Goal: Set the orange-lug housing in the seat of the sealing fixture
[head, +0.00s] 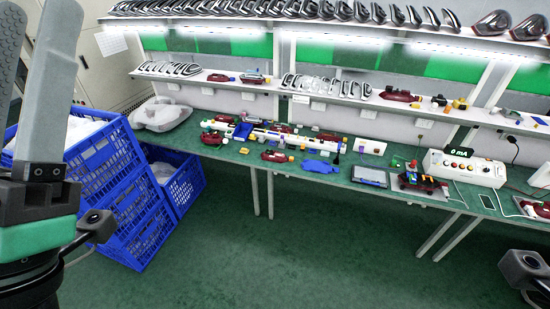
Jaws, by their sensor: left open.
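Several dark red lamp housings lie on the green bench, one near the front edge (277,156) and another at the left (211,139). They are too small to tell which has the orange lug. A dark fixture with red, yellow and blue parts (416,182), which looks like the sealing fixture, stands toward the right of the bench. Its seat cannot be made out. My left gripper (36,22) is at the far left, near the camera, fingers up, open and empty, far from the bench. Only a wrist part of my right arm shows at the bottom right; its fingers are out of view.
Blue crates (115,180) stand on the floor at the left. A white control box (463,168) and a flat grey tray (370,177) are on the bench (320,178). Shelves of lamps (330,85) run above. The green floor (300,260) in front is clear.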

